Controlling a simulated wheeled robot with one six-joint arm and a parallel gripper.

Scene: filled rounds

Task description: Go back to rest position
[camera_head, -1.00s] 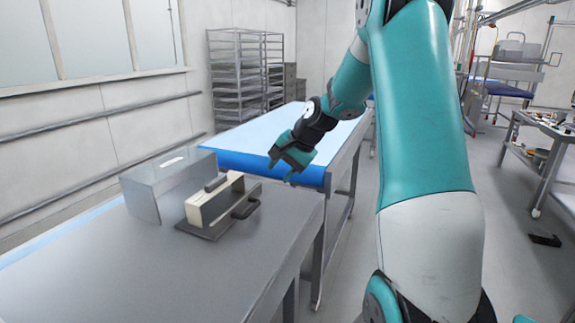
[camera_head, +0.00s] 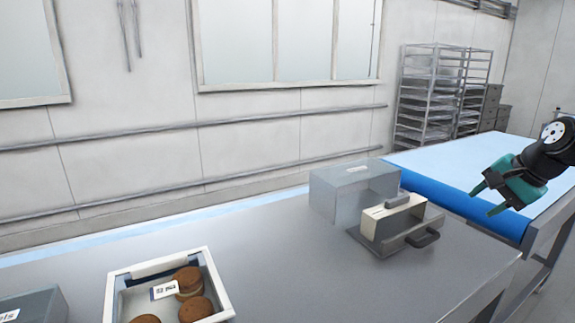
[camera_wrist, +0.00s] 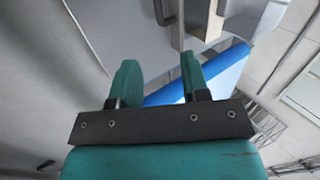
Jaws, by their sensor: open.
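My gripper (camera_head: 489,199) is at the right of the head view, raised near the rolled front edge of the blue-topped conveyor (camera_head: 452,197). Its two teal fingers are apart with nothing between them. They also show apart and empty in the wrist view (camera_wrist: 158,75). Most of my arm is outside the head view.
A grey steel table (camera_head: 290,262) fills the front. On it are a clear-grey box (camera_head: 335,194), a cream and grey device with a black handle (camera_head: 392,224), and a white tray (camera_head: 225,287) of round brown cakes (camera_head: 190,281). A wire rack (camera_head: 430,95) stands behind.

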